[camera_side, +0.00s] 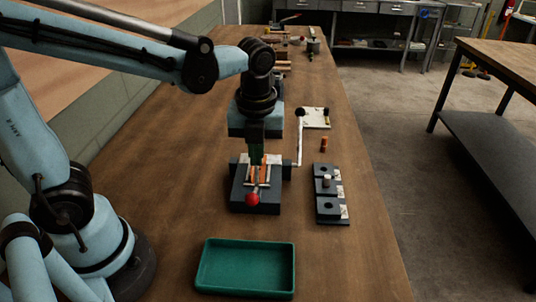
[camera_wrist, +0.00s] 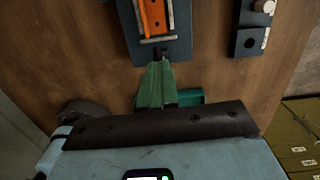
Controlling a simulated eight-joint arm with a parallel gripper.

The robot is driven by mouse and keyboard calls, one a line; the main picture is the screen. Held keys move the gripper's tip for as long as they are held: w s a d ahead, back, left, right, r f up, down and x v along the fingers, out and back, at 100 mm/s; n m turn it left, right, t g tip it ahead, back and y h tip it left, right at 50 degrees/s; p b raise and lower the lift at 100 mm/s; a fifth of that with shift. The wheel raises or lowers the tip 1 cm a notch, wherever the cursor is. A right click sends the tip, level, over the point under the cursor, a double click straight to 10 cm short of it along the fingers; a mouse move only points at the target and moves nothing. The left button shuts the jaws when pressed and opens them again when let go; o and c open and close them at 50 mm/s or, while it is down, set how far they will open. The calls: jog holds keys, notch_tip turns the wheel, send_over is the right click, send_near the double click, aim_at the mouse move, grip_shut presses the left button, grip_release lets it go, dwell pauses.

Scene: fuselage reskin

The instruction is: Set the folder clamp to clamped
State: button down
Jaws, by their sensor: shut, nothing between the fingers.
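The folder clamp (camera_side: 265,207) is a dark block on the bench with orange and silver strips and a red ball knob (camera_side: 253,199) at its near end. In the wrist view its dark base (camera_wrist: 178,50) and orange strip (camera_wrist: 153,18) show at the top; the red knob is not visible there. My gripper (camera_side: 256,161) points down over the clamp's far part in the side view, its green fingers together and empty. In the wrist view the fingertips (camera_wrist: 157,66) appear just below the base's near edge. I cannot tell whether they touch anything.
A dark block with holes (camera_side: 328,195) stands right of the clamp, with a small orange cylinder (camera_side: 323,144) behind it. A pale crank handle (camera_side: 299,140) rises at the clamp's right. A green tray (camera_side: 245,291) lies in front. Bare bench separates tray and clamp.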

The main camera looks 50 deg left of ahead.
jog(key=shift+w+a+f, duration=0.25)
jog(key=shift+w+a, duration=0.55)
jog(key=shift+w, duration=0.05)
jog(key=shift+w+a+f+g+h, duration=0.3)
jog(key=shift+w+a+g+h, duration=0.2)
jog(key=shift+a, duration=0.05)
jog(key=shift+w+a+f, duration=0.45)
jog(key=shift+f, duration=0.15)
jog(key=shift+w+a+f, duration=0.4)
jog(key=shift+f, duration=0.15)
jog(key=shift+w+a+f, duration=0.2)
jog(key=shift+w+f, duration=0.05)
jog(key=shift+f, duration=0.35)
jog(key=shift+w+a+f, duration=0.2)
jog(key=shift+f, duration=0.35)
jog(key=r, duration=0.4)
jog(key=shift+w+a, duration=0.25)
jog(key=shift+w, duration=0.1)
jog(key=w+a+r, duration=0.5)
jog(key=w, duration=0.1)
jog(key=shift+a+r, duration=0.2)
jog(key=shift+a, duration=0.15)
